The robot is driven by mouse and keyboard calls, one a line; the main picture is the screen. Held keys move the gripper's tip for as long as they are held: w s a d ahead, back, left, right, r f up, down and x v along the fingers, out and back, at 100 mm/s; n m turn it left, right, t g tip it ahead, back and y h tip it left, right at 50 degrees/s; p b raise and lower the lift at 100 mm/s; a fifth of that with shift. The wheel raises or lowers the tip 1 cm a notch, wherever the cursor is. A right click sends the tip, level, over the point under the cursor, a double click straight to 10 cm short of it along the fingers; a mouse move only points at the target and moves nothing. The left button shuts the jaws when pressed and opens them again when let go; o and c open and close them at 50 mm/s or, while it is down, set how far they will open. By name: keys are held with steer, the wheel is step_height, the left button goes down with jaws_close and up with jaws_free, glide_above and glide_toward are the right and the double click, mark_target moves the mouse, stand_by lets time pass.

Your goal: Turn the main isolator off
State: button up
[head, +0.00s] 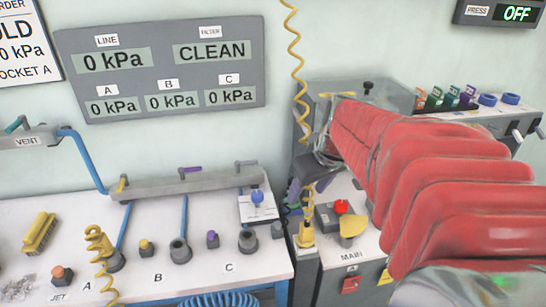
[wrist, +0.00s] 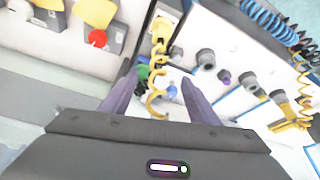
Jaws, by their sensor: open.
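The main isolator is most likely the grey box with a red knob (head: 341,207) and a yellow part, above the MAIN label (head: 351,255) on the cabinet front. In the wrist view a red knob (wrist: 97,39) shows at upper left, outside the jaws. My gripper (head: 306,192) has purple fingers and is partly hidden behind my red-sleeved arm. It is left of and beyond the box in the head view, apart from the red knob. In the wrist view my gripper (wrist: 160,76) is open, with a yellow coiled hose (wrist: 157,102) showing between the fingers.
The yellow coiled hose with its yellow nozzle (head: 305,234) hangs close to my gripper, left of the box. A white bench (head: 205,268) with several hose fittings stands left. A red item (head: 350,284) is below the MAIN label. The wall panel (head: 160,60) reads 0 kPa.

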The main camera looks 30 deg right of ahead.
glide_toward(342, 204)
steer(key=v, duration=0.5)
steer(key=shift+s, duration=0.15)
steer(key=shift+f, duration=0.15)
steer(key=x, duration=1.3)
steer(key=shift+w+f, duration=0.2)
steer(key=shift+f, duration=0.1)
jaws_close()
